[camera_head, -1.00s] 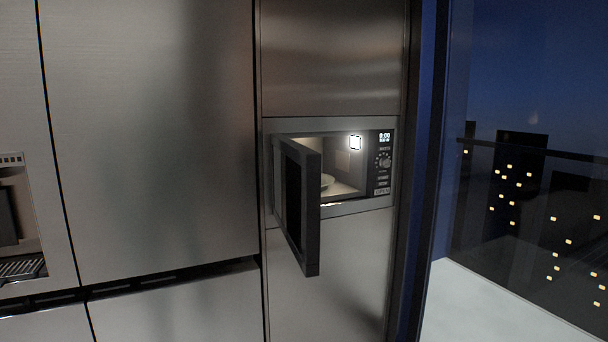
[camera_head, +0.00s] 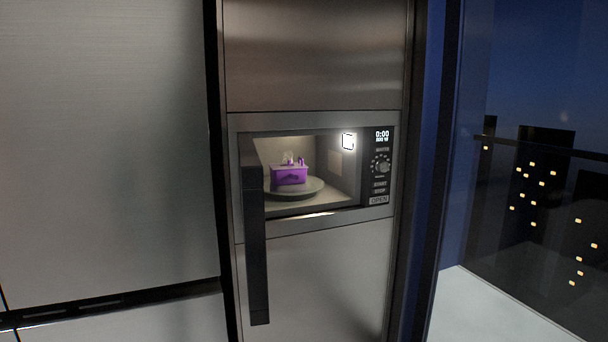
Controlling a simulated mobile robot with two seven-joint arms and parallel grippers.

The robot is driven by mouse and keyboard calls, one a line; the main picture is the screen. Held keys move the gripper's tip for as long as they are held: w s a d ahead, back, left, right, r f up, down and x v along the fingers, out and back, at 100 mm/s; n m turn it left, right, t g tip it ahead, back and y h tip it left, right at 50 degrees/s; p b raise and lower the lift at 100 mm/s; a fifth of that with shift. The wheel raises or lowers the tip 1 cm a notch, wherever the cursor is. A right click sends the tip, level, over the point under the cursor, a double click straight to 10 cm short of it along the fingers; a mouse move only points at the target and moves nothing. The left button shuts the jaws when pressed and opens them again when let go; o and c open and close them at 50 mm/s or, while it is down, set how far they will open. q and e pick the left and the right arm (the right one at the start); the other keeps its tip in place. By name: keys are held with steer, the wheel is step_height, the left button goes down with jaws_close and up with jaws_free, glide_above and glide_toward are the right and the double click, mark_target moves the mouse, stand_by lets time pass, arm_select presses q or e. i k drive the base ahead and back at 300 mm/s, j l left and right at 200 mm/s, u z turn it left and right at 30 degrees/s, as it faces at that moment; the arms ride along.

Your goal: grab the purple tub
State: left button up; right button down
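Neither of my grippers is in view.
The microwave is built into a tall steel cabinet, with its control panel (camera_head: 381,167) on the right. A large steel panel (camera_head: 110,150) fills the left. A dark window (camera_head: 530,180) is at the right.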

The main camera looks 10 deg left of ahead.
mark_target(284, 177)
steer(key=i+l, duration=0.7)
steer(key=i, duration=0.15)
